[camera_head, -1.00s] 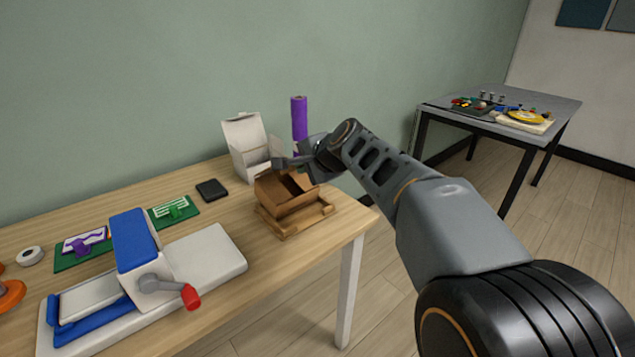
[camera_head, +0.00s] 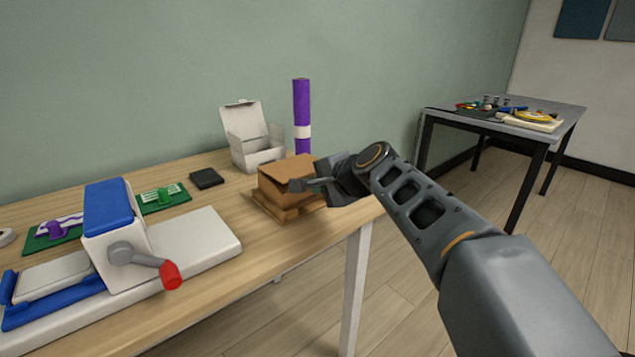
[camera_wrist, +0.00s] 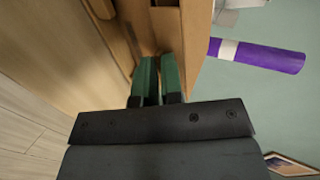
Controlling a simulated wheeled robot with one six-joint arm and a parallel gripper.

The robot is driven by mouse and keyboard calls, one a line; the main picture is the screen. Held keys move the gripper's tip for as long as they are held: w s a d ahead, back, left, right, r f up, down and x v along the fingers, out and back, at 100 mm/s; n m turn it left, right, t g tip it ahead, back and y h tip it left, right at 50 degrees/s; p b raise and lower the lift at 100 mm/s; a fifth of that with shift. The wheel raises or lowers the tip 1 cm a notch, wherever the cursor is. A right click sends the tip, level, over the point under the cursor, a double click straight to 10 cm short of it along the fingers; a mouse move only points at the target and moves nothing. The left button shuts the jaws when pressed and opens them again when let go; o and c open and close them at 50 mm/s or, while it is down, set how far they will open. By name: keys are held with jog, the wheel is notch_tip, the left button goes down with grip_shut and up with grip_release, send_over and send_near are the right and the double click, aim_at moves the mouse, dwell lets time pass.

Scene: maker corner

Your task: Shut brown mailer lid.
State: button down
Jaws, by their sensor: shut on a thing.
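The brown mailer (camera_head: 275,194) is a cardboard box near the right end of the wooden table. Its lid (camera_head: 288,168) lies over the top, sloping, with its front edge apparently a little raised. My gripper (camera_head: 297,186) is at the box's right front edge, shut on the lid's edge. In the wrist view, the green fingertips (camera_wrist: 159,72) are close together against the brown cardboard (camera_wrist: 196,40). The exact grip point and the box's inside are hidden.
A wooden tray (camera_head: 258,206) is under the mailer. Behind stand an open white box (camera_head: 258,152) and a purple roll (camera_head: 301,105). A blue and white press (camera_head: 120,225) with a red-tipped lever is at left. The table's right edge is close to the mailer.

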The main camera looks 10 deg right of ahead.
jog(key=shift+f, duration=0.35)
